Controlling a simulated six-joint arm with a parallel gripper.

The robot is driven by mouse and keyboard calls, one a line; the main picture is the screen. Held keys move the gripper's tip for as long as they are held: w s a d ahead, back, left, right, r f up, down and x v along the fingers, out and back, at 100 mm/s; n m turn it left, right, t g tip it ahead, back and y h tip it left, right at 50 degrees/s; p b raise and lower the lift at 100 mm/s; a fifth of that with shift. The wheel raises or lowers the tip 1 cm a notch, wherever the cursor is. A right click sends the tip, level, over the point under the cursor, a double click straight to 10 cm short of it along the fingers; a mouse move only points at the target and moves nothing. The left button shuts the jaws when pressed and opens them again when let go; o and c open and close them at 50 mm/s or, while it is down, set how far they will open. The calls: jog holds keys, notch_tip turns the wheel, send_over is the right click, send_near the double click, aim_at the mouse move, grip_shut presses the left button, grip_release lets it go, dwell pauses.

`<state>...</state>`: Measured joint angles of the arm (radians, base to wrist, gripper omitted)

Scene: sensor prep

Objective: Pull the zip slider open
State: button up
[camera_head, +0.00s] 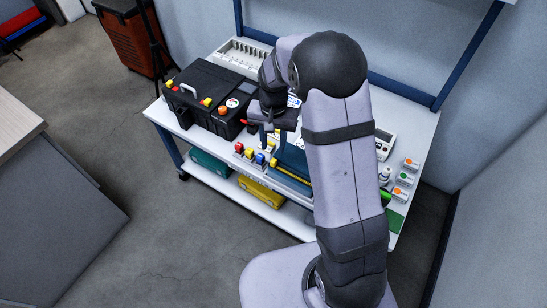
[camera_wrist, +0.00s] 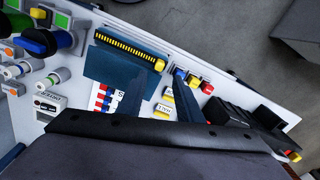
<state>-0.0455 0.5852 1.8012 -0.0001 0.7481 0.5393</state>
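A dark blue pouch (camera_head: 291,158) lies on the bench, partly hidden behind my arm. In the wrist view the pouch (camera_wrist: 108,66) has a yellow-and-black zip (camera_wrist: 128,45) along one edge. The yellow zip slider (camera_wrist: 160,66) is at the right end of the zip. My gripper (camera_wrist: 159,72) has its two dark fingers apart, with the slider showing between their tips in the picture. I cannot tell how high the tips are above it. In the head view my gripper (camera_head: 267,147) points down near the zip's left end.
Blue, yellow and red blocks (camera_wrist: 194,80) stand close beside the right finger. Yellow labelled pieces (camera_wrist: 168,95) lie between the fingers. A black case (camera_head: 205,90) stands at the back left. Small bottles (camera_head: 385,174) and orange-topped containers (camera_head: 404,179) stand at the right.

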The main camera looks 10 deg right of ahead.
aim_at(274, 160)
jog(key=m, duration=0.3)
jog(key=shift+s, duration=0.1)
jog(key=shift+f, duration=3.65)
grip_shut()
jog(key=shift+s+d+p, duration=0.1)
jog(key=shift+p, duration=0.2)
